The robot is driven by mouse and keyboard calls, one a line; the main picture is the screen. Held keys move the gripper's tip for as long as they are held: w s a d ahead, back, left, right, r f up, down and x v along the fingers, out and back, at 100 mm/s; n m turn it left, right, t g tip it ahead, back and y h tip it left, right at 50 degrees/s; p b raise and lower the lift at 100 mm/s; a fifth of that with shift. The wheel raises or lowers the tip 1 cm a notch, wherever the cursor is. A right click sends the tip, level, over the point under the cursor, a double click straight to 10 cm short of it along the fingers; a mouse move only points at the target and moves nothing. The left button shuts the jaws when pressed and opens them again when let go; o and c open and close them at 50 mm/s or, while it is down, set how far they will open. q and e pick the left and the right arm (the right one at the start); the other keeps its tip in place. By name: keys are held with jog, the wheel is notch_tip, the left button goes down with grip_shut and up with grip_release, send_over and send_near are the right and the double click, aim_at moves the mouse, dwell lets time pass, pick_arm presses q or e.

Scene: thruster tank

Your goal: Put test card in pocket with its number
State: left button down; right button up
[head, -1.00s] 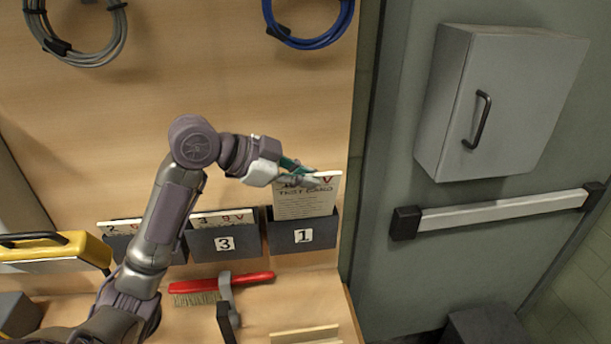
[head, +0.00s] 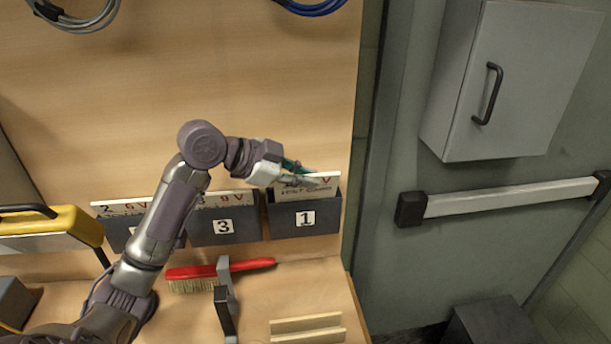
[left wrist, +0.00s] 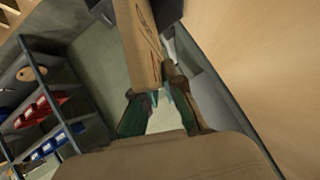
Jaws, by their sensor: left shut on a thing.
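A white test card (head: 289,192) stands mostly down inside the dark pocket (head: 304,221) labelled 1, with only its top strip above the rim. My left gripper (head: 300,178) is shut on the top edge of this card. Its fingers hide part of the card's print; a red V shows at the right. The left wrist view also shows the left gripper (left wrist: 157,97) at the card's edge. The pocket labelled 3 (head: 225,228) holds another card (head: 232,199). A further card (head: 118,207) stands in the leftmost pocket, partly behind my arm. My right gripper is not in view.
A red-handled brush (head: 220,269) and a grey clamp-like tool (head: 226,300) lie below the pockets. A yellow case (head: 50,228) is at the left. A grey door with a push bar (head: 510,203) and a box (head: 520,85) is right of the board.

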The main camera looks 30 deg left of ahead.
pick_arm(q)
jog(key=shift+f, duration=0.25)
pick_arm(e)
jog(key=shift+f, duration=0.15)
pick_arm(q)
jog(key=c, duration=1.2)
grip_release()
